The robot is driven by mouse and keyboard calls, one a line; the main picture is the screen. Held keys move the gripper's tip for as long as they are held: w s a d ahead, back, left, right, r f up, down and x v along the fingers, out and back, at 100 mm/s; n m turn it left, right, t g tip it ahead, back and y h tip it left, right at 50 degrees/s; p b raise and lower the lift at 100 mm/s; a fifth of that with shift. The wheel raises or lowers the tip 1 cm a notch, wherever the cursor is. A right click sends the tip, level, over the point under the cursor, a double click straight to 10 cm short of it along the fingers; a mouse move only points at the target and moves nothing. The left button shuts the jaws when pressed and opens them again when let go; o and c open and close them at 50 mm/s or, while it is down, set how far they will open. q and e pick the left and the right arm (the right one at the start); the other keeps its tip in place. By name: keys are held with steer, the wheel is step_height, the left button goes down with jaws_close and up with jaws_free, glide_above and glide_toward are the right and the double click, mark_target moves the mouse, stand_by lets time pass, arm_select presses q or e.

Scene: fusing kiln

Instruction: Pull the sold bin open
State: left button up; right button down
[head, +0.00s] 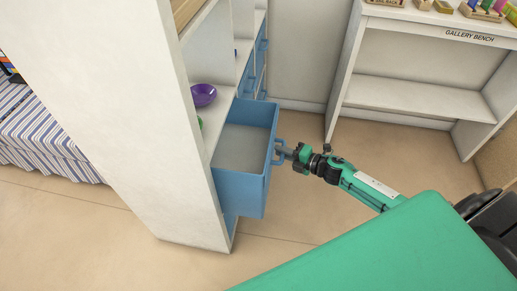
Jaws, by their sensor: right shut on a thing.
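The blue bin (238,194) is a drawer low in the white shelf unit. It stands pulled out toward the right, and its bare grey inside shows from above. My right gripper (283,152) is at the front of the bin, shut on the blue handle (279,144). The arm reaches in from the lower right. Any label on the bin's front is hidden from this side. My left gripper is not in view.
The white shelf unit (120,110) fills the left, with a purple bowl (203,94) on a shelf. More blue drawers (260,55) are behind. The gallery bench (415,95) stands at the back right. Open floor (330,215) lies around my arm.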

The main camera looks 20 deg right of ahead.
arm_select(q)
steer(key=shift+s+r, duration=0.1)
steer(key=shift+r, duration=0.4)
arm_select(e)
steer(key=s+d, duration=0.5)
steer(key=d, duration=0.3)
steer(key=shift+s, duration=0.2)
steer(key=c, duration=1.4)
jaws_free()
steer(key=shift+s, duration=0.1)
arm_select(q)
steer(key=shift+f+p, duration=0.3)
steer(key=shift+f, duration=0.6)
arm_select(e)
steer(key=v, duration=1.3)
steer(key=shift+s+d, duration=0.2)
steer(key=shift+s, duration=0.05)
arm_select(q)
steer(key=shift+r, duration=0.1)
arm_select(e)
steer(key=shift+r, duration=0.1)
